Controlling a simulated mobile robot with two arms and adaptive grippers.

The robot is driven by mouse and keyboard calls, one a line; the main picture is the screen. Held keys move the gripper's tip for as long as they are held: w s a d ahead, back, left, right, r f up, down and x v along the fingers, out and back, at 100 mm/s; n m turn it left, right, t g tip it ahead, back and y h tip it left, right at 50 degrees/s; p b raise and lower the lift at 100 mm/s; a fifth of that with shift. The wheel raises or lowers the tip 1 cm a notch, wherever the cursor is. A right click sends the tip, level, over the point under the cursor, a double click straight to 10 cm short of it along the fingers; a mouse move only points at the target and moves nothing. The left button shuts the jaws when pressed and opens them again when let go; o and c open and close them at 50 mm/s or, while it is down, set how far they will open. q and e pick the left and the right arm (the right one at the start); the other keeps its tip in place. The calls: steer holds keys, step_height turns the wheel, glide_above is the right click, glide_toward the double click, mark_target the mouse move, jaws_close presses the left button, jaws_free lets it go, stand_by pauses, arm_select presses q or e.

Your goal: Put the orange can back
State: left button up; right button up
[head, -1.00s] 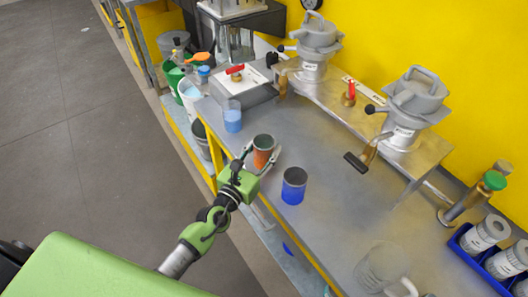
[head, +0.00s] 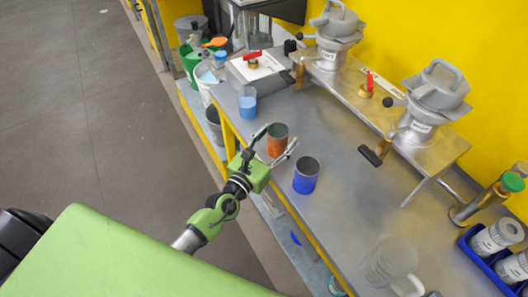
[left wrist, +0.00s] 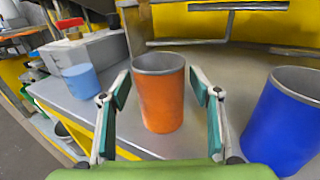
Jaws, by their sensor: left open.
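The orange can (head: 277,146) stands upright on the grey workbench (head: 340,215) near its front edge, with its open top showing a dark grey inside. In the left wrist view the orange can (left wrist: 161,95) sits between the fingers, with a visible gap on both sides. My left gripper (head: 275,142) is open around the can; it also shows in the left wrist view (left wrist: 160,105). My right gripper is not in view.
A blue can (head: 306,176) stands close to the right of the orange can. A beaker of blue liquid (head: 247,103) stands to the left. A clear jug (head: 388,262) is at the front right. Two metal drum units (head: 335,35) (head: 430,98) stand on a raised shelf behind.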

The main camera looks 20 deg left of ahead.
arm_select(q)
steer(key=s+a+b, duration=0.2)
steer(key=s, duration=0.9)
steer(key=shift+a+f, duration=0.1)
steer(key=s+a+f+n+g+y, duration=0.1)
steer(key=s+a+f+n+g, duration=0.2)
steer(key=f+n, duration=0.55)
steer(key=s+a+f+n+g+y, duration=0.2)
steer(key=s+f+n, duration=0.1)
steer(key=f, duration=1)
steer(key=s+a+f+n+g+y, duration=0.1)
steer(key=s+a+f+n+g, duration=0.2)
steer(key=f+n, duration=0.55)
steer(key=s+d+f+n+g, duration=0.2)
steer(key=s+f+n+g, duration=0.2)
steer(key=s+f+n, duration=0.4)
steer(key=s+d+f+n+g, duration=0.2)
steer(key=s+f+n+g, duration=0.2)
steer(key=s+f, duration=1.1)
steer(key=s+n, duration=0.3)
steer(key=s, duration=0.4)
steer(key=shift+n+g+h, duration=0.3)
steer(key=shift+n, duration=0.1)
